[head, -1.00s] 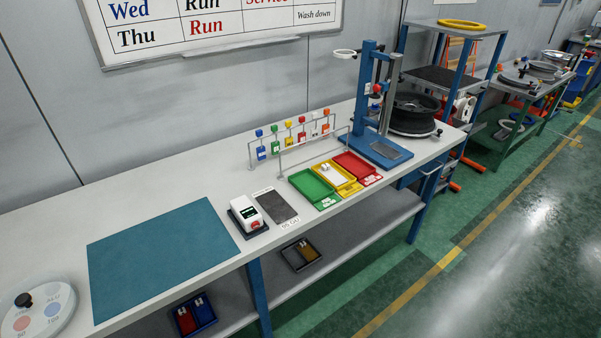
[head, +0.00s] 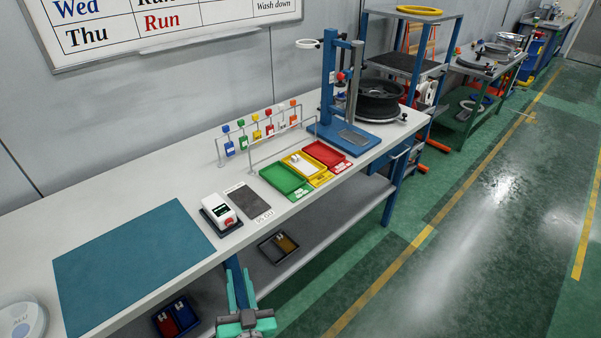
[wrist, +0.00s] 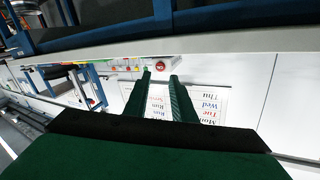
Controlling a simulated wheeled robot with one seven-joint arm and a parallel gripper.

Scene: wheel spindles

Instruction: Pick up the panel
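I cannot tell for sure which thing is the panel. A dark grey flat plate (head: 250,201) with a white label lies on the bench. Beside it on the left is a white handheld unit (head: 219,210) with a dark screen, in a dark cradle. A large flat teal mat (head: 130,255) lies further left. My gripper (head: 239,272) is in front of the bench's front edge, below the plate and the unit in the head view. Its two fingers are apart, with nothing between them. The wrist view shows the same empty gap between the fingers (wrist: 160,77).
The bench (head: 110,205) carries green (head: 286,181), yellow (head: 308,168) and red (head: 328,156) trays. Behind them is a rack of coloured tags (head: 256,133). A blue stand (head: 342,134) and a black wheel (head: 379,98) are further right.

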